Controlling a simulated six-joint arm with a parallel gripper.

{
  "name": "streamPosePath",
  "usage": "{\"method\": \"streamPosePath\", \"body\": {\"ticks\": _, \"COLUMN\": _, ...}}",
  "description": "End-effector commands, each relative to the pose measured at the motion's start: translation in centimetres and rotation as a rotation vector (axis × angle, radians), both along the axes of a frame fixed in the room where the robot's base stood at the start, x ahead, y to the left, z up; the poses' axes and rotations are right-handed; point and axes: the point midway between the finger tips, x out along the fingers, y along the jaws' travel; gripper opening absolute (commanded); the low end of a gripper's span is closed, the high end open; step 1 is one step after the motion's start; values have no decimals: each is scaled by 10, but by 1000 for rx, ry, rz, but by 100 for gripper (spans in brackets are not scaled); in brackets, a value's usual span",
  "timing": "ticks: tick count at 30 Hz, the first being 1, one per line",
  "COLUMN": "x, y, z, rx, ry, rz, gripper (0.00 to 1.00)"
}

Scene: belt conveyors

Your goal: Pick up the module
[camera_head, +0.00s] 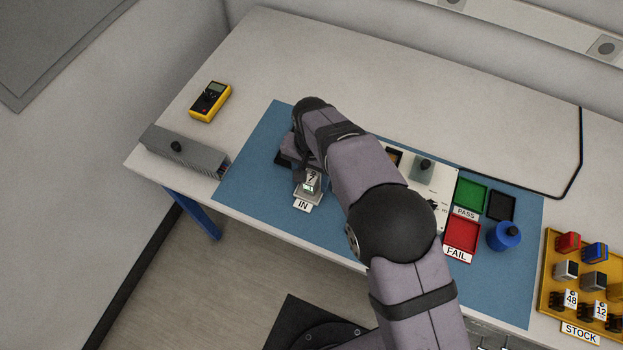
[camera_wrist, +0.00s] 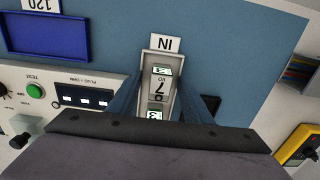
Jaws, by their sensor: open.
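The module (camera_head: 311,180) is a small pale block with a dark number label and a green-lit top, at the IN label (camera_head: 302,204) on the blue mat. In the wrist view the module (camera_wrist: 158,88) sits upside down in the picture, in a narrow light holder behind the IN label (camera_wrist: 165,43). My gripper (camera_wrist: 160,100) is open, with one finger on each side of the module. I cannot tell whether the fingers touch it. In the head view my gripper (camera_head: 304,165) is over the module and partly hides it; its fingers are hard to make out.
A white test panel (camera_wrist: 60,90) with a green button and a blue tray (camera_wrist: 45,38) lie left in the wrist view. A green PASS tray (camera_head: 470,194), red FAIL tray (camera_head: 462,235), blue pot (camera_head: 503,236) and STOCK tray (camera_head: 549,285) stand right. A yellow meter (camera_head: 210,101) lies left.

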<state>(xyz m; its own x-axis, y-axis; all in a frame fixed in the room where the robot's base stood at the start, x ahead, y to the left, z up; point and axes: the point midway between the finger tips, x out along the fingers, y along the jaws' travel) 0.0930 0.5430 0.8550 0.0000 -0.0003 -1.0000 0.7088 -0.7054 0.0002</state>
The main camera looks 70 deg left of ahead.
Motion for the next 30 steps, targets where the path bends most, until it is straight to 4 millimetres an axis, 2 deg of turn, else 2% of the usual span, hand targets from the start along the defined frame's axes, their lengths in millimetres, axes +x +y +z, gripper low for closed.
{"method": "streamPosePath", "body": {"ticks": 6, "x": 0, "y": 0, "z": -1, "rx": 1, "ry": 0, "rz": 0, "gripper": 45}}
{"method": "streamPosePath", "body": {"ticks": 8, "x": 0, "y": 0, "z": -1, "rx": 1, "ry": 0, "rz": 0, "gripper": 33}}
{"method": "streamPosePath", "body": {"ticks": 12, "x": 0, "y": 0, "z": -1, "rx": 1, "ry": -1, "rz": 0, "gripper": 1}}
{"method": "streamPosePath", "body": {"ticks": 23, "x": 0, "y": 1, "z": 3, "rx": 1, "ry": 0, "rz": 0, "gripper": 0}}
{"method": "streamPosePath", "body": {"ticks": 30, "x": 0, "y": 2, "z": 29, "rx": 6, "ry": 0, "rz": 0, "gripper": 0}}
